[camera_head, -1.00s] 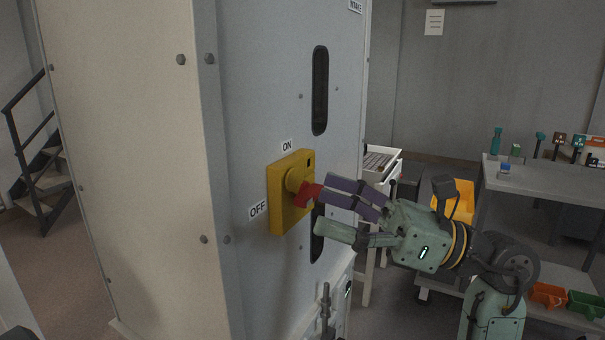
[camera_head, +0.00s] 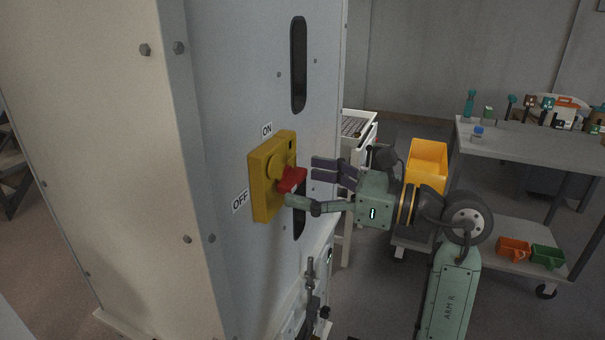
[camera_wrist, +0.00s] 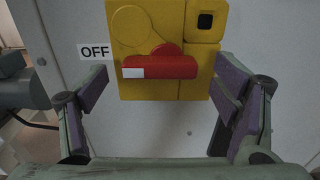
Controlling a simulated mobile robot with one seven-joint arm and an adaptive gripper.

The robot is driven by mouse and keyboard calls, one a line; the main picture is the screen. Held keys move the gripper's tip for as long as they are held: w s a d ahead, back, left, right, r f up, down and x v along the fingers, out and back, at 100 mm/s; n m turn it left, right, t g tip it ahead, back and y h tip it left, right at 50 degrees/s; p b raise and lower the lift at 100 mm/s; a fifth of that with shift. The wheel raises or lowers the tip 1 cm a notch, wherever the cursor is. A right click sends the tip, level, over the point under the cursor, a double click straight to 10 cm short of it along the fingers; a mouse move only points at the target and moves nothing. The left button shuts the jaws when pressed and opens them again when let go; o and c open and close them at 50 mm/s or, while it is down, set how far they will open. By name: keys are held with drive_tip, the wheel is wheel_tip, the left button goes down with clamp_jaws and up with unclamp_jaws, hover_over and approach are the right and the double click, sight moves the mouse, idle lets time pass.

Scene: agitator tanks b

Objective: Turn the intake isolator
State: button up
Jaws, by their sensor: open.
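The intake isolator is a yellow box (camera_head: 261,185) on the side of a pale grey cabinet, with a red handle (camera_head: 291,180) on its front. An ON label (camera_head: 267,129) is above it and an OFF label (camera_head: 240,201) is to its left. In the wrist view the red handle (camera_wrist: 160,67) lies level, its white-marked end pointing left towards the OFF label (camera_wrist: 94,52). My gripper (camera_head: 302,184) is open just in front of the handle. In the wrist view its fingers (camera_wrist: 163,67) stand left and right of the handle, with visible gaps. Contact is not visible.
The cabinet (camera_head: 225,80) has dark slots above and below the isolator. A grey trolley (camera_head: 540,145) with bottles and tools stands at right, orange and green bins on its lower shelf. A yellow bin (camera_head: 427,165) and a white drawer unit (camera_head: 358,130) are behind my arm.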

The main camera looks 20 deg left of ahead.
drive_tip(key=shift+a, duration=0.7)
drive_tip(key=shift+c, duration=0.4)
drive_tip(key=c, duration=1.1)
